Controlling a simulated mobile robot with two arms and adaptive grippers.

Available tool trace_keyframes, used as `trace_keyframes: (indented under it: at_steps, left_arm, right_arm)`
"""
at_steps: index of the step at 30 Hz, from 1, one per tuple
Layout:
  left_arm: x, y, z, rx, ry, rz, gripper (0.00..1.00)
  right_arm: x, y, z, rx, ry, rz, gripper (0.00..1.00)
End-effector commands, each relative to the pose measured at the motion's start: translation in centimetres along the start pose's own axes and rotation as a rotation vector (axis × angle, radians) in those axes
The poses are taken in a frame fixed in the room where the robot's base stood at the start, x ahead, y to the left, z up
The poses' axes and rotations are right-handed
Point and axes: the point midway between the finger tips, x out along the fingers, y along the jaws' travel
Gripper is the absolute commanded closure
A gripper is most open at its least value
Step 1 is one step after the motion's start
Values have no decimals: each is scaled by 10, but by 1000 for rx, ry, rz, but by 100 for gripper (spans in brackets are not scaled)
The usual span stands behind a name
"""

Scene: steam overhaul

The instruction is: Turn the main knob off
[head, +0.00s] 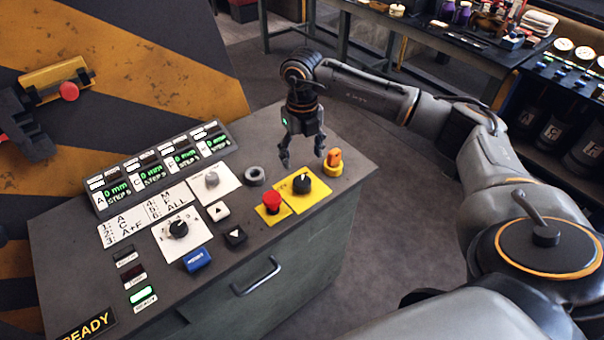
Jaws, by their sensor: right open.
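A control console (349,168) stands in front of me. On it, a black rotary knob (302,184) sits on a yellow plate near the right end; I take it for the main knob, but its label is too small to read. My right gripper (302,157) points down with its fingers apart, empty, just behind and above this knob. No contact with the knob shows. An orange knob (333,157) on a yellow base stands just right of the gripper. My left gripper is not in view.
A red push button (271,201) sits left of the black knob. A dark ring (255,176), a grey knob (211,180), another black knob (178,229) and a blue button (197,259) share the top. Green displays (158,172) line the back. A drawer handle (257,277) juts from the front.

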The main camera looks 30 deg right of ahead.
Motion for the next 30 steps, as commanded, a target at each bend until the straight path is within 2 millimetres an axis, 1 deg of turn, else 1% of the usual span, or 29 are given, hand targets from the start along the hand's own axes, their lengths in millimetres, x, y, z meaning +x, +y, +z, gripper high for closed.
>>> trace_keyframes:
  at_steps: [1,6,9,12,15,18,25,26,27,29,30]
  left_arm:
    - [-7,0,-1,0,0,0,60]
    - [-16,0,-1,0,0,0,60]
    - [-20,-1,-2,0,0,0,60]
    - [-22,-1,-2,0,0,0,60]
    - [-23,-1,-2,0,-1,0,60]
    - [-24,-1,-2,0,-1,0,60]
    - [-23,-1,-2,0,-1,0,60]
    - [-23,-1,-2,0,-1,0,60]
    - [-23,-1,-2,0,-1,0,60]
    - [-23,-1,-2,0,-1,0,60]
    - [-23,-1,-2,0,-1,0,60]
  right_arm:
    - [9,0,-2,-1,6,1,31]
    - [45,1,-1,-1,5,2,31]
    - [61,1,-1,-1,4,2,31]
    - [73,2,0,-3,2,2,31]
    - [81,1,0,-2,1,3,31]
    - [84,1,0,-2,0,3,31]
    - [85,1,0,-3,0,3,31]
    - [85,1,0,-3,0,3,35]
    - [85,1,0,-3,0,3,43]
    - [85,1,0,-3,0,3,56]
    - [85,1,0,-3,0,3,64]
